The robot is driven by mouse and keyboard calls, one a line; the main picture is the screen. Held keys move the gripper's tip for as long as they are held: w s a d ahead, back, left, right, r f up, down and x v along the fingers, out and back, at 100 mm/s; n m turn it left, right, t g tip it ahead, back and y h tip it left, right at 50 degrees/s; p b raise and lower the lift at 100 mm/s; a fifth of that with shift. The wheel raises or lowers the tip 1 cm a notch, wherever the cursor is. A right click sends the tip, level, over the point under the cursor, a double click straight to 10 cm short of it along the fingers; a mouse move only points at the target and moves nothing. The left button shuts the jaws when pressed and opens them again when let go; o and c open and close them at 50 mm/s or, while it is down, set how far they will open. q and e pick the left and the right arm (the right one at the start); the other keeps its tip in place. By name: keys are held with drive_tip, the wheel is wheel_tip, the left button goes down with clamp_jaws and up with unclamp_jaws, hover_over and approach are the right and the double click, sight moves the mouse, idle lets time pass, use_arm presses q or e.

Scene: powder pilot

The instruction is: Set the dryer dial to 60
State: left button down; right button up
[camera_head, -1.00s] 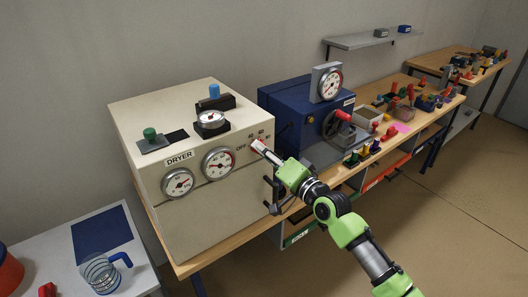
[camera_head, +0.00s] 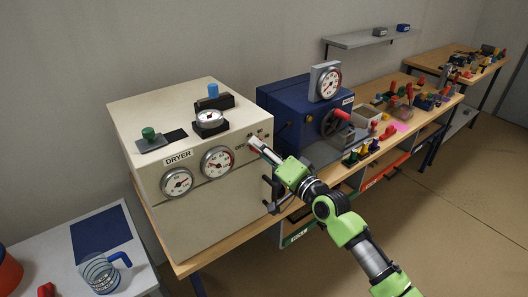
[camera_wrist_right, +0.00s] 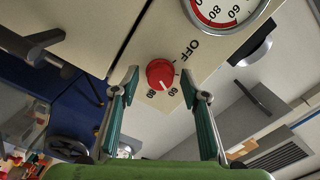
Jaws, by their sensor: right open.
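The cream dryer (camera_head: 205,215) stands on the bench in the head view. Its red dial (camera_wrist_right: 160,73) sits on the front panel in the right wrist view, with the labels OFF (camera_wrist_right: 189,50), 60 (camera_wrist_right: 174,91) and 80 (camera_wrist_right: 151,94) around it. A white mark on the dial faces the 60 and 80 side; its exact setting is hard to tell. My right gripper (camera_wrist_right: 160,83) is open, one finger on either side of the dial, with visible gaps. In the head view my right gripper (camera_head: 258,148) largely covers the dial. My left gripper is not in view.
Two round gauges (camera_head: 176,182) (camera_head: 217,162) are left of the dial. A blue machine (camera_head: 300,120) stands right of the dryer, and the bench beyond is cluttered.

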drive_tip(key=shift+s+d, duration=0.1)
drive_tip(key=v, duration=1.1)
drive_tip(key=shift+s+d, duration=0.2)
drive_tip(key=shift+s, duration=0.1)
